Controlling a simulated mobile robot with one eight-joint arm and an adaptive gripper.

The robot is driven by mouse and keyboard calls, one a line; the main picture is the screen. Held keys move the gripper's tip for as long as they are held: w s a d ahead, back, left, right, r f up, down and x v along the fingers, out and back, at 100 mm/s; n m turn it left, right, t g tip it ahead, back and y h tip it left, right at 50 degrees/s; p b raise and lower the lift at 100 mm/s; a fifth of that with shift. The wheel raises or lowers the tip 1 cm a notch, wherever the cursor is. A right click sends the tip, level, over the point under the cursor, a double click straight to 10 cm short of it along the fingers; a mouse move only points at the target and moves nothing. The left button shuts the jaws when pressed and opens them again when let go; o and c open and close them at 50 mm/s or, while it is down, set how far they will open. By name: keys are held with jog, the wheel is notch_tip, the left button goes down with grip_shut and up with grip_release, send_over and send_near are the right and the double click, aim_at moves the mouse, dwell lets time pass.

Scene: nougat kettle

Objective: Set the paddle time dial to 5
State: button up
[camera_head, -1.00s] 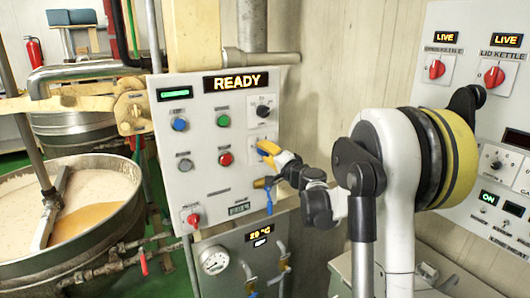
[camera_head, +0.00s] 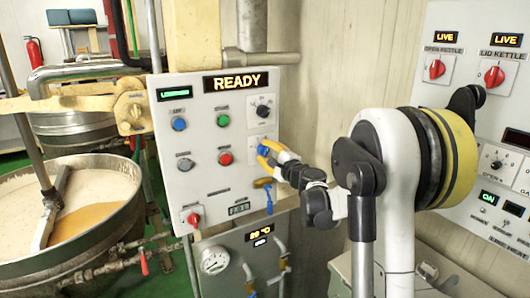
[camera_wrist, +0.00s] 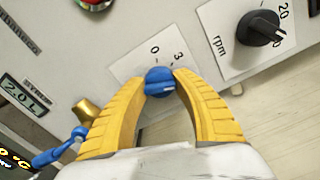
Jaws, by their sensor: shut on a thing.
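The paddle time dial is a small blue knob (camera_wrist: 159,82) on a white plate on the grey control panel. The numbers 0 and 3 show above it in the wrist view; the rest of its scale is hidden by my fingers. I cannot read its exact setting. My gripper (camera_wrist: 160,84) has its two yellow fingers closed on the knob, one at each side. In the head view my gripper (camera_head: 266,153) is at the right side of the panel, covering most of the dial.
A black rpm dial (camera_wrist: 261,28) sits close beside it. The panel (camera_head: 212,135) also has several buttons and a READY display (camera_head: 235,82). A blue-handled valve (camera_head: 268,196) is just below my gripper. An open kettle (camera_head: 75,215) stands at left.

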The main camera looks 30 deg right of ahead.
jog(key=shift+m, duration=0.3)
jog(key=o, duration=1.2)
jog(key=shift+o, duration=0.2)
jog(key=s, duration=1.2)
jog(key=shift+d, duration=0.2)
